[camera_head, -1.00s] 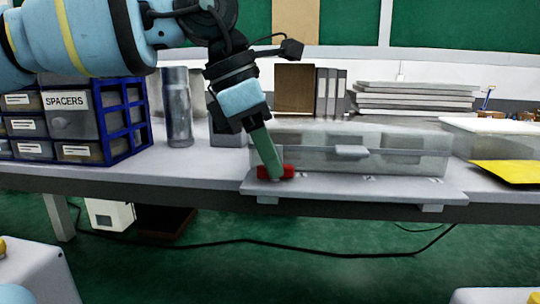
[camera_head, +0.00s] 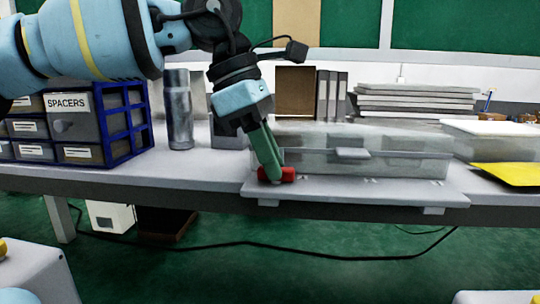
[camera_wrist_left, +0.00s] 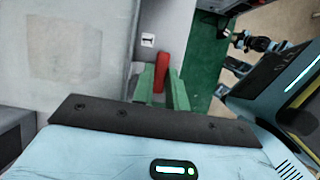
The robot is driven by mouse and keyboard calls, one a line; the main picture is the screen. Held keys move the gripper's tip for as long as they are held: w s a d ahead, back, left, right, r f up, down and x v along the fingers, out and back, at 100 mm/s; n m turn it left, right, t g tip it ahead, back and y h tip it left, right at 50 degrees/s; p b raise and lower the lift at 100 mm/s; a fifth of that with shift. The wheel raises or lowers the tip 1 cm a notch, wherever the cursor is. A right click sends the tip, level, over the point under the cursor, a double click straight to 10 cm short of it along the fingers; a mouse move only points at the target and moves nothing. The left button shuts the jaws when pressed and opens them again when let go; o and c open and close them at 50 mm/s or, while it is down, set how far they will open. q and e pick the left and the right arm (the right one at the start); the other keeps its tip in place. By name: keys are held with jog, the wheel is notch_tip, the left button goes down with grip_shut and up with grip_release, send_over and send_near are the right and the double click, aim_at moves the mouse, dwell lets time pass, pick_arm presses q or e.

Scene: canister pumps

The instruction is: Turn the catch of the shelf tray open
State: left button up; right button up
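The shelf tray is a grey plate (camera_head: 350,192) on the table's front edge with a clear lidded box on it. Its red catch (camera_head: 288,174) is at the left front and lies roughly sideways. My left gripper (camera_head: 269,176) points down at it with green fingers, one before and one behind it. In the left wrist view the red catch (camera_wrist_left: 162,72) shows between the two fingers (camera_wrist_left: 162,88), which appear closed against its sides. The fingers hide part of the catch. My right gripper is not in view.
The clear box (camera_head: 400,160) stands close right of the fingers. A grey metal bottle (camera_head: 179,110) and blue-framed drawers (camera_head: 120,120) stand to the left. A yellow sheet (camera_head: 508,175) lies at the right. The space in front of the table edge is free.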

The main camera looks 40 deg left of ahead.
pick_arm(q)
jog(key=o, duration=0.4)
jog(key=shift+o, duration=0.2)
